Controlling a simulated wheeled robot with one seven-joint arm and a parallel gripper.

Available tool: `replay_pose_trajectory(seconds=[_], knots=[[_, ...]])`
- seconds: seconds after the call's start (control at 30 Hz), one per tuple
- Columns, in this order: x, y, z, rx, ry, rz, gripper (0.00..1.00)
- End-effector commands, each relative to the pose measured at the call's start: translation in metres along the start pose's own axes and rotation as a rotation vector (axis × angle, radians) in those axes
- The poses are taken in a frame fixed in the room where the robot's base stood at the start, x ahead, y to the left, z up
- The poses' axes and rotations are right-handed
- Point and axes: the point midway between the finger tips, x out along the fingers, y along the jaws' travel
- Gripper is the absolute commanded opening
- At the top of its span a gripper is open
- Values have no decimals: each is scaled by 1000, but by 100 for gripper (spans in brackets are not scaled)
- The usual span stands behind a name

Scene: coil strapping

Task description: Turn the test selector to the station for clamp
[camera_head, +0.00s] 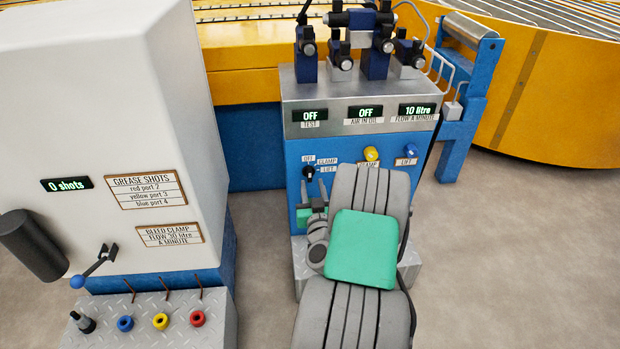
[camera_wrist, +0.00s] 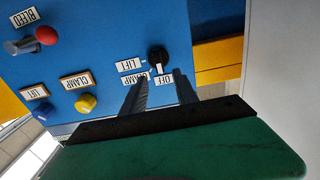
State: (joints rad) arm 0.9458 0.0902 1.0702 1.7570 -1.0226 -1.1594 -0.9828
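The test selector (camera_head: 308,171) is a small black knob on the blue panel, with OFF, CLAMP and LIFT labels around it. In the wrist view the selector (camera_wrist: 157,54) appears upside down, its white mark toward the OFF label (camera_wrist: 166,91). The CLAMP label (camera_head: 327,161) is up and right of the knob in the head view; a finger partly covers it in the wrist view. The TEST display (camera_head: 310,115) reads OFF. My gripper (camera_head: 313,181) is open and empty, its fingertips just short of the knob in the wrist view (camera_wrist: 160,76). Contact is not visible.
A yellow knob (camera_head: 371,153) and a blue knob (camera_head: 410,151) sit right of the selector. The wrist view shows a red-ended BLEED lever (camera_wrist: 46,36). The white grease cabinet (camera_head: 110,120) stands at left, with a blue-ended lever (camera_head: 78,281). Open floor lies at right.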

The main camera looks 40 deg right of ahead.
Motion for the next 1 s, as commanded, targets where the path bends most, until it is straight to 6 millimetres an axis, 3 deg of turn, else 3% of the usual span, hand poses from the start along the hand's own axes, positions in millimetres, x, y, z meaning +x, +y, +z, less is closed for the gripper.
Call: replay_pose_trajectory(seconds=[0.3, 0.67, 1.0], knots=[[41, 1, -2, -1, -1, 0, 35], [47, 2, 0, 0, -1, 3, 35], [47, 2, 0, 0, -1, 3, 8]])
